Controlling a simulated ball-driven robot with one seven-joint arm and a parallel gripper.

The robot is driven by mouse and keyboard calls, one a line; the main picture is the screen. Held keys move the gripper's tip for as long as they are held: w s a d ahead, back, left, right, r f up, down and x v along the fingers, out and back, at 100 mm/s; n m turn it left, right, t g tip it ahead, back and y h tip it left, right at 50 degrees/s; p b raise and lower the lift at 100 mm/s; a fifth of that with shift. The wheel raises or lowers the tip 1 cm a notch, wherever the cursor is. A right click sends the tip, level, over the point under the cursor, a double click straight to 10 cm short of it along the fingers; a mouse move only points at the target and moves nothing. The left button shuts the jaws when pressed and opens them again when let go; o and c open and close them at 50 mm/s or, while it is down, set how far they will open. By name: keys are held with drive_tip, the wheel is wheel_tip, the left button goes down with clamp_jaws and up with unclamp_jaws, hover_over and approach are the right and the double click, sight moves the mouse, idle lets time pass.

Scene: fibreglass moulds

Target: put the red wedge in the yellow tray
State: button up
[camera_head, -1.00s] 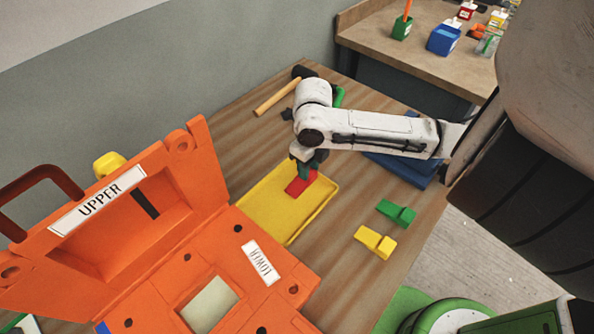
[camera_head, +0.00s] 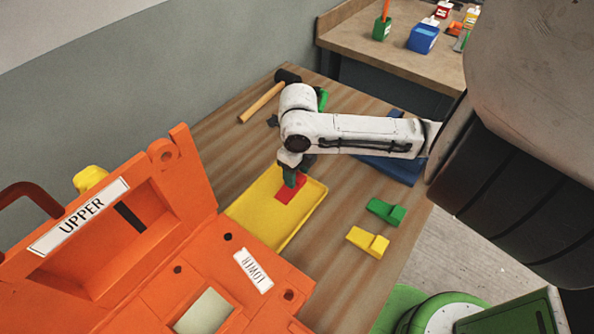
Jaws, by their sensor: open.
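The red wedge (camera_head: 288,193) lies inside the yellow tray (camera_head: 257,228), near its far end. The wrist hides part of the tray's far end. The tray lies on the wooden table beside the orange mould.
An open orange mould (camera_head: 133,282) fills the left front. A green wedge (camera_head: 386,211) and a yellow wedge (camera_head: 367,242) lie right of the tray. A mallet (camera_head: 262,102) lies behind; a blue tray (camera_head: 396,167) is partly hidden by my arm. Bare table lies between.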

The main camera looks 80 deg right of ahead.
sight(298, 175)
drive_tip(key=shift+s+d+r, duration=0.1)
wheel_tip(298, 175, up, 12)
idle(0.5)
idle(1.3)
